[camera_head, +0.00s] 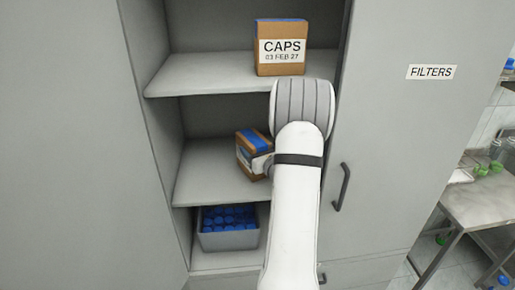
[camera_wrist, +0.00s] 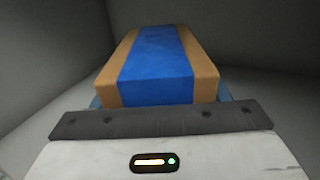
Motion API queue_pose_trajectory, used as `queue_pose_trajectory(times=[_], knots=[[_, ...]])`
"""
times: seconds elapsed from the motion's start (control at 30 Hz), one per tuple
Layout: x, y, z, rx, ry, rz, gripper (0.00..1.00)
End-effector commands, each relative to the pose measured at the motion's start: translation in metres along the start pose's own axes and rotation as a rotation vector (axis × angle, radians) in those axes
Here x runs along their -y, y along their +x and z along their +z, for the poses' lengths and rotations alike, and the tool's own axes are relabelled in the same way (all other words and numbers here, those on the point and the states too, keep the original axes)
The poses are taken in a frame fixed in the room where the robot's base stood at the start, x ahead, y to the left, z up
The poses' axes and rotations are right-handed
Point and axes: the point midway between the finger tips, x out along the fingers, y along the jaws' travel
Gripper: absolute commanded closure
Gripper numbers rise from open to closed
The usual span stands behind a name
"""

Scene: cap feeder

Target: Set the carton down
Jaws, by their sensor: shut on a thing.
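A brown carton with blue tape on top (camera_head: 251,152) is at the middle shelf (camera_head: 200,180) of the open cabinet, partly hidden by my arm. It looks slightly tilted in the head view; I cannot tell whether its base touches the shelf. My gripper (camera_wrist: 158,112) is shut on the carton, which fills the middle of the wrist view (camera_wrist: 155,60). The fingertips are mostly hidden by the carton and the gripper body.
Another carton (camera_head: 281,52), labelled CAPS 03 FEB 27, stands on the upper shelf (camera_head: 205,75). A grey bin (camera_head: 230,241) of blue caps sits below. A closed door marked FILTERS (camera_head: 431,72) is on the right. The middle shelf is bare left of the held carton.

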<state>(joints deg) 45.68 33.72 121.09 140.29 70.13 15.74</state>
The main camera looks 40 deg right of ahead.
Motion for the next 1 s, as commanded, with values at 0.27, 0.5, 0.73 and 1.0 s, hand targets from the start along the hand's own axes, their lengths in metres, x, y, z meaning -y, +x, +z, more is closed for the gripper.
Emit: queue_pose_trajectory(times=[0.27, 0.5, 0.73, 1.0], knots=[[0.001, 0.000, -0.002, 0.000, 0.000, -0.001, 0.27], [0.001, 0.000, -0.002, 0.000, 0.001, -0.001, 0.10], [0.001, 0.000, -0.001, 0.000, 0.001, -0.002, 0.10], [0.002, -0.035, -0.003, 0.000, 0.001, -0.006, 0.10]])
